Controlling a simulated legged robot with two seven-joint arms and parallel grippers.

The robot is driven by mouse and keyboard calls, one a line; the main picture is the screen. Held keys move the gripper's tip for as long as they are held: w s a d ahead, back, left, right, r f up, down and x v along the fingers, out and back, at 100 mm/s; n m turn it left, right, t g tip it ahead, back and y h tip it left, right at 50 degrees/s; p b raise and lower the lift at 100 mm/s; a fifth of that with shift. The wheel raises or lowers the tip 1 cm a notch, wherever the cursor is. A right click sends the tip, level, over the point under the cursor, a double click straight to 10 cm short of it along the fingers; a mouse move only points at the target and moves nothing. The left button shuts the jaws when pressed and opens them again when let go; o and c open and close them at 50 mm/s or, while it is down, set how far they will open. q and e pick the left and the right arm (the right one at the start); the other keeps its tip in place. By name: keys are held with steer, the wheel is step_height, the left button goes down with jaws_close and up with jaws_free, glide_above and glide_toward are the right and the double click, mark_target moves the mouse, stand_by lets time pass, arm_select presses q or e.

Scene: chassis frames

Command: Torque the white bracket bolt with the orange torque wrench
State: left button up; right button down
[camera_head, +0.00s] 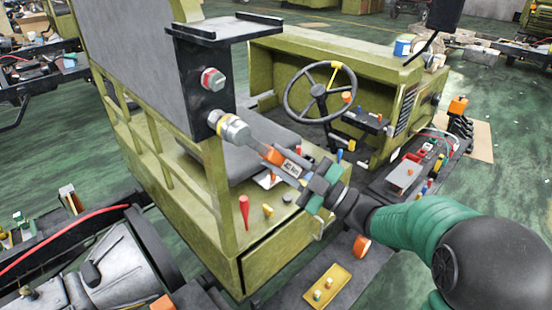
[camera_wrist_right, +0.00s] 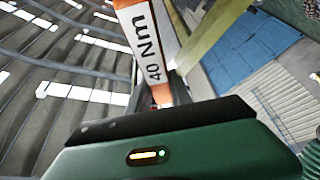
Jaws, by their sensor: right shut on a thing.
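The dark bracket (camera_head: 185,75) stands upright on the green chassis. A bolt with a red ring (camera_head: 212,79) sits on its upper part. The torque wrench (camera_head: 262,134) has a silver socket, a grey shaft and an orange and white handle. Its socket (camera_head: 234,129) is at the lower bolt position, where a yellow ring shows. I cannot see a white bolt there; the socket covers that spot. My right gripper (camera_head: 318,184) is shut on the handle. In the right wrist view the handle (camera_wrist_right: 148,45) reads "40 Nm" above my gripper. My left gripper is not in view.
A steering wheel (camera_head: 320,92) and a grey seat stand behind the wrench. A red-handled tool (camera_head: 244,212) and small coloured parts lie on the chassis deck below it. A yellow tray (camera_head: 327,287) is at the bottom. Green floor shows at the far right.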

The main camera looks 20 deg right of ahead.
steer(key=shift+s+d, duration=0.2)
steer(key=shift+s, duration=0.15)
steer(key=shift+s+d+r+b, duration=0.1)
steer(key=shift+s+d+b, duration=0.2)
steer(key=shift+s, duration=0.75)
steer(key=shift+s+d+b, duration=0.15)
steer(key=shift+s+d, duration=0.2)
steer(key=shift+s, duration=0.65)
steer(key=shift+w, duration=0.1)
